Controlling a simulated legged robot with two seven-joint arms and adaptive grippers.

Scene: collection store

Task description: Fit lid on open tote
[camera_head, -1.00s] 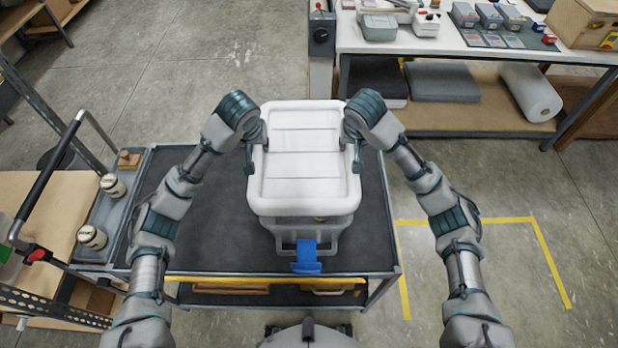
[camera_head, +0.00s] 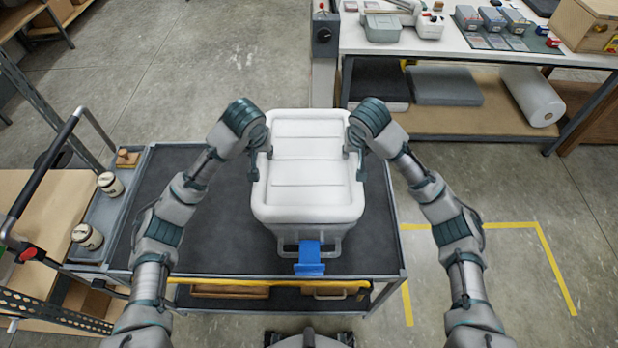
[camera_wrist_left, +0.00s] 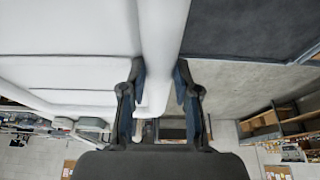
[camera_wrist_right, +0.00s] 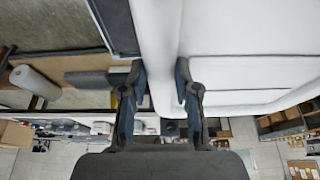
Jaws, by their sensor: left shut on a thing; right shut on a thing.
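The white lid (camera_head: 307,182) lies over the tote (camera_head: 290,236) on the cart, covering its top from the head view. Only the tote's near wall shows, with a blue latch (camera_head: 309,258) at its front. My left gripper (camera_head: 258,160) is shut on the lid's left edge; that rim also shows between the fingers in the left wrist view (camera_wrist_left: 160,85). My right gripper (camera_head: 354,160) is shut on the lid's right edge, also between the fingers in the right wrist view (camera_wrist_right: 158,85). Whether the lid is seated on the tote's rim cannot be told.
The cart's dark top (camera_head: 205,235) is bare on both sides of the tote. A white workbench (camera_head: 450,45) with small boxes stands at the back right. Yellow tape (camera_head: 545,260) marks the floor at right.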

